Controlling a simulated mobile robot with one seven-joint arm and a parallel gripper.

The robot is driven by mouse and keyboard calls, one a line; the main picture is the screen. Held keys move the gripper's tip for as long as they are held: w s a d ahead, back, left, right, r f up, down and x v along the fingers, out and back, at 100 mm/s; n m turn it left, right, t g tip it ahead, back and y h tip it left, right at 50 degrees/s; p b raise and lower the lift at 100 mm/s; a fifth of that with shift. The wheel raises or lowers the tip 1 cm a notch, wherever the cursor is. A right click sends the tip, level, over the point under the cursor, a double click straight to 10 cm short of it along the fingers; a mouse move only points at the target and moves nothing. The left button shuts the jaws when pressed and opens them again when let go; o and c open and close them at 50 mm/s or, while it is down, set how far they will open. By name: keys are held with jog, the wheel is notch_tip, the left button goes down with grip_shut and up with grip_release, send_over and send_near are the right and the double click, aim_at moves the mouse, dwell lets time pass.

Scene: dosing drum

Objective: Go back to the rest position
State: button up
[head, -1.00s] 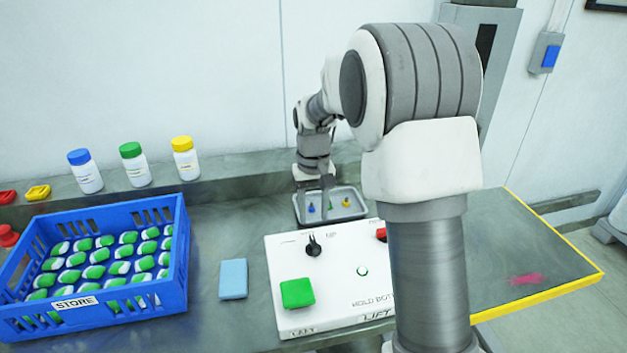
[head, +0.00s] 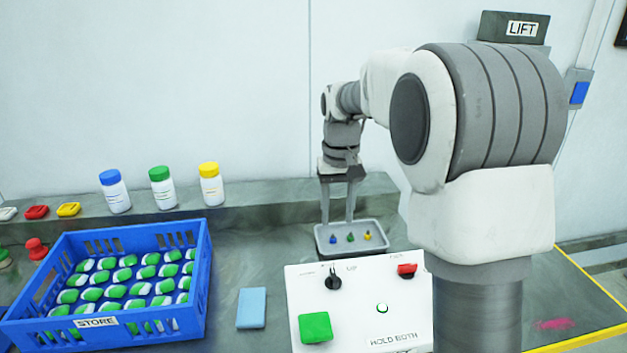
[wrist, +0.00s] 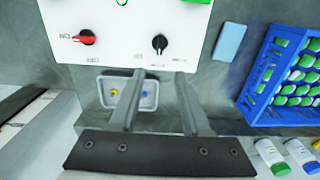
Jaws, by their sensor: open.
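My gripper (head: 338,218) is open and empty, with its two fingers pointing down at the back edge of a small grey tray (head: 318,240). In the head view the tray holds a blue piece (head: 333,239), a green piece (head: 350,237) and a yellow piece (head: 367,235). In the wrist view the fingers (wrist: 158,80) are spread apart with nothing between them, above the tray (wrist: 149,101). One finger hides part of the tray there.
A white control box (head: 352,325) with a green button (head: 315,328) stands in front of the tray. A blue STORE crate (head: 195,290) of green-and-white items is at left, near a light blue block (head: 251,308). Three capped bottles (head: 162,188) line the back ledge.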

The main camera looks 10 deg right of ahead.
jog(key=s+r+t, duration=0.2)
jog(key=s, duration=1.1)
jog(key=s+r+t, duration=0.3)
jog(key=s, duration=1)
jog(key=shift+s, duration=0.25)
jog(key=shift+d, duration=0.1)
